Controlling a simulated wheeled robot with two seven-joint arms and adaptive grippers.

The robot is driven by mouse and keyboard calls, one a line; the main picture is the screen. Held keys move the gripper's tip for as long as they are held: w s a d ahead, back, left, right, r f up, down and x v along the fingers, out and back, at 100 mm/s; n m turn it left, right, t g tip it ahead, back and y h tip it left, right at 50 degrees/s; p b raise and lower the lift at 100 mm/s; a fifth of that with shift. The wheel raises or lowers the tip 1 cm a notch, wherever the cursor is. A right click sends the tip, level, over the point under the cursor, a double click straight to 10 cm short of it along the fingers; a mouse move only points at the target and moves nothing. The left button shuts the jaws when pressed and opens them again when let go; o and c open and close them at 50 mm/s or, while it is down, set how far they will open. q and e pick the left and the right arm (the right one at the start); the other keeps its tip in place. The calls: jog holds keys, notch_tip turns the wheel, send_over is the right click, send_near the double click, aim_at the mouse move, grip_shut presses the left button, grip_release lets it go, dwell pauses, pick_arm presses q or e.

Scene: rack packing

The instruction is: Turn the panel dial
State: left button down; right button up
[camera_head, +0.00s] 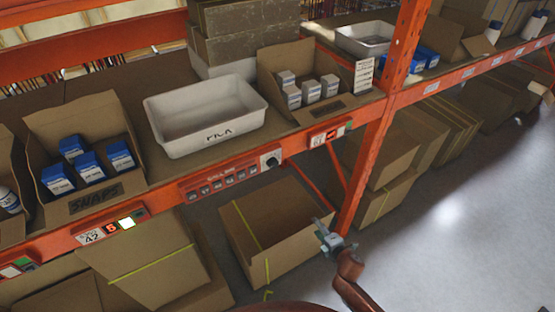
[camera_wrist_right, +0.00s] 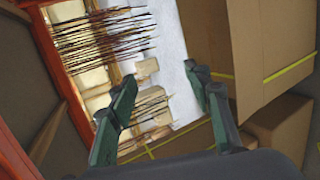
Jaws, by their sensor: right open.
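The panel dial (camera_head: 271,160) is a small dark round knob on a pale plate. It sits at the right end of a red control panel (camera_head: 218,183) on the orange shelf beam, in the head view. The dial does not show in the right wrist view. My left gripper is not in view.
A white tray (camera_head: 207,145) and open cartons with blue or white boxes stand on the shelf. An orange upright post (camera_head: 377,150) rises beside my right gripper. An open cardboard box (camera_head: 252,268) lies below the panel. The floor at right is clear.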

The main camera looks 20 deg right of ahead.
jog(key=w+a+r+n+t+y+p, duration=0.1)
jog(key=w+a+r+n, duration=0.15)
jog(key=r, duration=0.65)
jog(key=w+a+r+n+t+y+p, duration=0.1)
jog(key=a+r+n+p, duration=0.2)
jog(key=r, duration=0.7)
jog(key=n+t+y, duration=0.2)
jog(key=n+y, duration=0.1)
jog(key=n, duration=0.3)
send_near(275, 166)
jog(key=w, duration=0.1)
pick_arm(q)
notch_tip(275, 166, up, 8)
jog(key=p, duration=0.2)
jog(key=shift+p, duration=0.35)
pick_arm(e)
jog(key=x, duration=0.7)
jog(key=shift+w+a+r, duration=0.1)
jog(key=shift+w+a, duration=0.15)
jog(key=shift+a, duration=0.05)
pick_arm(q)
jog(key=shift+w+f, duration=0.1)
pick_arm(e)
jog(key=shift+c, duration=0.4)
jog(key=c, duration=1.1)
